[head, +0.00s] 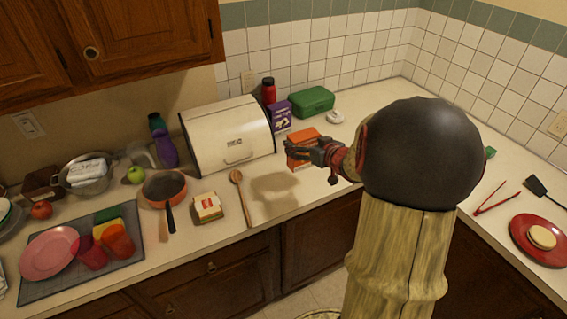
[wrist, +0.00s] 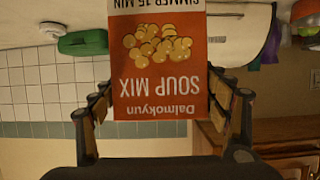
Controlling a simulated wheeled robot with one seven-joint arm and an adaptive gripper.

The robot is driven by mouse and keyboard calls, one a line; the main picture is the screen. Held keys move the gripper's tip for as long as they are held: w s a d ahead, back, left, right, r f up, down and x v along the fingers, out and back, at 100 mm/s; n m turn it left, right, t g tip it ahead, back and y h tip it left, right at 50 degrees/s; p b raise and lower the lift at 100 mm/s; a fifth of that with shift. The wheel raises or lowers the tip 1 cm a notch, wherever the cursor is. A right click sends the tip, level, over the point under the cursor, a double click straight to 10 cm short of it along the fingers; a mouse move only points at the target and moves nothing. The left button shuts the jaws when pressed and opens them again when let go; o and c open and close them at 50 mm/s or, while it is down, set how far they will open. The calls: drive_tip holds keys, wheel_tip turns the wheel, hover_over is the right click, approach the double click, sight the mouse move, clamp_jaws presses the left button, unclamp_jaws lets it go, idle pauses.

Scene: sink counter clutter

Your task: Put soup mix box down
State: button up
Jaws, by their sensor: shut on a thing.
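The orange soup mix box (head: 300,141) is in my gripper (head: 318,154), above the counter to the right of the bread box. In the wrist view the soup mix box (wrist: 160,85) fills the middle, its printed front facing the camera and its lettering upside down. My gripper's fingers (wrist: 168,110) are on its two sides, shut on it. A shadow lies on the counter left of and below the box, and the box looks raised. My gripper hides part of the box in the head view.
A white bread box (head: 225,135), a purple box (head: 278,117), a red bottle (head: 268,91) and a green case (head: 312,102) stand behind. A wooden spoon (head: 241,196) and a sandwich (head: 208,207) lie left. The counter (head: 285,205) is bare near the front edge right of the spoon.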

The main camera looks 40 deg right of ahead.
drive_tip(key=w+f+b, duration=0.5)
drive_tip(key=w+f, duration=0.4)
drive_tip(key=f, duration=0.1)
drive_tip(key=shift+f, duration=0.3)
drive_tip(key=shift+d, duration=0.1)
drive_tip(key=shift+f, duration=0.2)
drive_tip(key=o, duration=1.3)
drive_tip(key=shift+o, duration=0.4)
